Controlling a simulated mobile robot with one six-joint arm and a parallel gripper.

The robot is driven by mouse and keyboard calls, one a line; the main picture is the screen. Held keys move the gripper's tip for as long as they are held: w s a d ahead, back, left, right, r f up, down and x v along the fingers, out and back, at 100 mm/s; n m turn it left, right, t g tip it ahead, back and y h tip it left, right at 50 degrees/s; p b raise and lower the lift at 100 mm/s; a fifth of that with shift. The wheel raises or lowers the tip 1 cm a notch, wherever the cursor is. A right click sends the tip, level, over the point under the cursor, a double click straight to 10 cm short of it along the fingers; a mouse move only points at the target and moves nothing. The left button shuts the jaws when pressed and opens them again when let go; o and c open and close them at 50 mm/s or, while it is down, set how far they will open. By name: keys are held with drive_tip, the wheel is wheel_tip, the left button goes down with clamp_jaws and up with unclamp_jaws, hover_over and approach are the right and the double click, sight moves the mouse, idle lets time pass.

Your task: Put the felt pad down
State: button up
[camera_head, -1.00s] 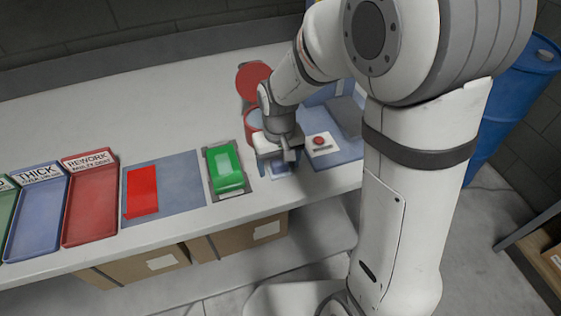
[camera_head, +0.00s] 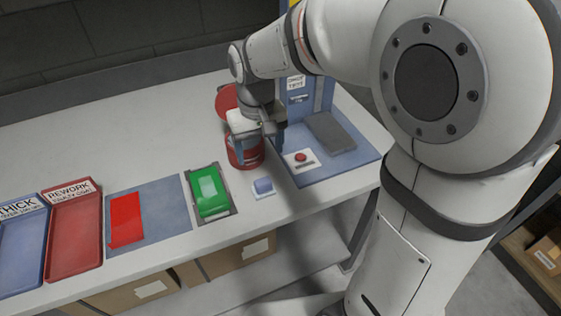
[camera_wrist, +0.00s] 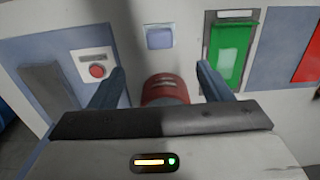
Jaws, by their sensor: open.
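A small blue pad (camera_head: 263,187), which looks like the felt pad, lies on a white plate (camera_head: 268,195) near the front edge of the table. It also shows in the wrist view (camera_wrist: 160,37), apart from my fingers. My gripper (camera_head: 262,130) is open and empty, behind the pad and over a red can (camera_head: 246,157). In the wrist view my two fingers stand wide apart, with the can (camera_wrist: 165,88) showing between them. My gripper hides part of the can in the head view.
A blue station (camera_head: 328,160) with a red button (camera_head: 301,157) and a dark grey slab (camera_head: 330,132) stands right of the can. A green piece in a holder (camera_head: 209,192), a red sheet (camera_head: 126,220) and labelled trays (camera_head: 74,240) lie left. The back left tabletop is clear.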

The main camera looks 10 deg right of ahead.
drive_tip(key=s+d+m+t, duration=0.2)
drive_tip(key=s+d+m, duration=0.1)
drive_tip(key=s+d, duration=0.9)
drive_tip(key=shift+s+d+r+t, duration=0.3)
drive_tip(key=shift+s+d+r, duration=0.1)
drive_tip(key=shift+d+r, duration=0.05)
drive_tip(key=shift+r+p, duration=0.4)
drive_tip(key=shift+r, duration=0.05)
drive_tip(key=shift+c, duration=0.2)
